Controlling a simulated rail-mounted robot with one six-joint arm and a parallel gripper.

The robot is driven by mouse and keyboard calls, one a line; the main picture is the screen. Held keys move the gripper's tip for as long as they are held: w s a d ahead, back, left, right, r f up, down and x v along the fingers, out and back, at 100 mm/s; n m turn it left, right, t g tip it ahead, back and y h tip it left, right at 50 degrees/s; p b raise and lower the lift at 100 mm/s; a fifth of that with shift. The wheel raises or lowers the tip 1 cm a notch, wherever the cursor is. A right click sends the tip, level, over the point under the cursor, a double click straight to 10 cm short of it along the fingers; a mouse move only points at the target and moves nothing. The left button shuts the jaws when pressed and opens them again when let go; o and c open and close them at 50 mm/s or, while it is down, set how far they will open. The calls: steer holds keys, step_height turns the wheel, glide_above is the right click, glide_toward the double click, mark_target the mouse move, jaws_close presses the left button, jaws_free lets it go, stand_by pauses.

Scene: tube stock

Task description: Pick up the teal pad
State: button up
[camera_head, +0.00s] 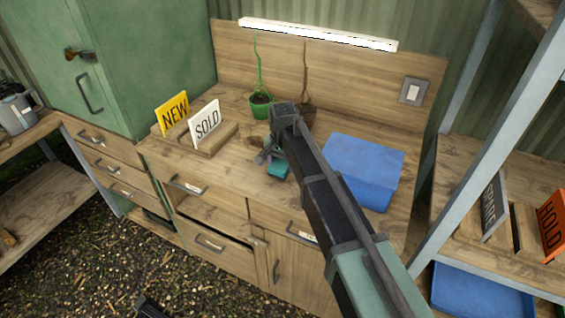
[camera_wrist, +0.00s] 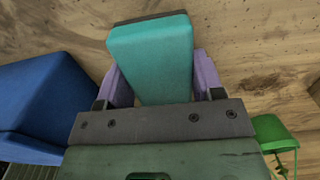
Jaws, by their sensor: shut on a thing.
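The teal pad (camera_wrist: 150,55) is a block held between the two purple-grey fingers of my gripper (camera_wrist: 158,80) in the wrist view. The gripper is shut on it. In the head view the pad (camera_head: 278,169) shows small and partly covered below my gripper (camera_head: 270,158), over the wooden worktop (camera_head: 225,163). I cannot tell whether the pad touches the worktop or hangs just above it.
A blue box (camera_head: 362,170) stands right of the gripper. NEW (camera_head: 173,112) and SOLD (camera_head: 205,121) signs stand to the left.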

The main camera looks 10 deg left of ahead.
mark_target(283, 161)
step_height(283, 161, up, 18)
steer(key=p, duration=1.6)
steer(key=shift+f, duration=0.2)
steer(key=shift+f, duration=0.1)
